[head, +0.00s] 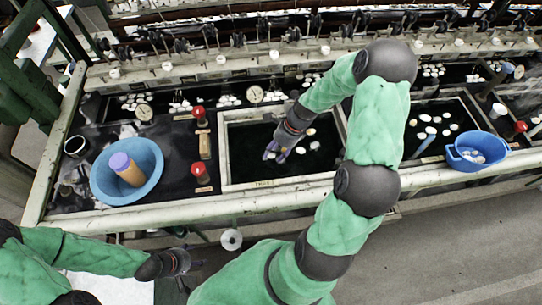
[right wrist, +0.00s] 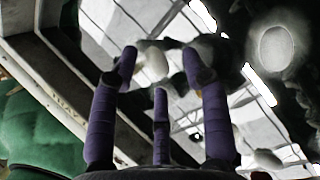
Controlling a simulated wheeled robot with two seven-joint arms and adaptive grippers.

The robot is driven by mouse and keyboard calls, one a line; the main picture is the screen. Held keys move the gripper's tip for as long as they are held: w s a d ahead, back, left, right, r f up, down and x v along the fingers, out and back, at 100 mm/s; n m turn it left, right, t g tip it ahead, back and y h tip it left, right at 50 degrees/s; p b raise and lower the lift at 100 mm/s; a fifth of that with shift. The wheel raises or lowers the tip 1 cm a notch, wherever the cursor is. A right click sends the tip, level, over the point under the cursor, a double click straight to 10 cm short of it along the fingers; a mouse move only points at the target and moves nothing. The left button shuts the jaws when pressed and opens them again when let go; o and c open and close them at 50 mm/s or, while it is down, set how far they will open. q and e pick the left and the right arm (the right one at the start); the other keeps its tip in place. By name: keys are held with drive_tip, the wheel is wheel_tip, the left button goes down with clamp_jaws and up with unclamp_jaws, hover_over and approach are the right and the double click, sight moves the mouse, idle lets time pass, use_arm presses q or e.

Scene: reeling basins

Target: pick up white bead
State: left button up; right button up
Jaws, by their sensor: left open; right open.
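Several white beads lie in the dark basin (head: 235,172) at the centre of the head view, among them a white bead (head: 314,146) to the right of my right gripper (head: 276,152). My right gripper is open and reaches down into this basin. In the right wrist view, a white bead (right wrist: 153,64) shows between the tips of its purple fingers; I cannot tell whether they touch it. A larger pale oval bead (right wrist: 276,48) is at upper right, and another bead (right wrist: 265,159) at lower right. My left gripper (head: 184,262) is open and empty in front of the bench.
A blue bowl (head: 98,180) with an orange, purple-topped cylinder stands left of the basin. A blue basket (head: 462,160) holding pale pieces is at right. Red-topped posts (head: 201,173) stand beside the basin's left edge. The basin's pale rim (head: 270,184) borders the front.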

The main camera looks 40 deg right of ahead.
sight(270, 155)
drive_tip(key=shift+c, duration=0.3)
drive_tip(key=c, duration=0.6)
drive_tip(key=shift+r, duration=0.1)
drive_tip(key=shift+r, duration=0.25)
wheel_tip(270, 155, up, 2)
drive_tip(key=shift+r+p, duration=0.2)
drive_tip(key=shift+p, duration=0.6)
drive_tip(key=s+a+r+p, duration=0.2)
drive_tip(key=s+r, duration=0.2)
drive_tip(key=r, duration=0.3)
drive_tip(key=shift+s+a+p, duration=0.3)
drive_tip(key=shift+a+p, duration=0.05)
drive_tip(key=s+a+r, duration=0.1)
drive_tip(key=s, duration=0.1)
drive_tip(key=s+a+r+p, duration=0.1)
drive_tip(key=s+a, duration=0.1)
drive_tip(key=s, duration=0.1)
drive_tip(key=s+a+r, duration=0.1)
drive_tip(key=s, duration=0.1)
drive_tip(key=shift+s+a+p, duration=0.2)
drive_tip(key=shift+a+p, duration=0.1)
drive_tip(key=shift+p, duration=0.1)
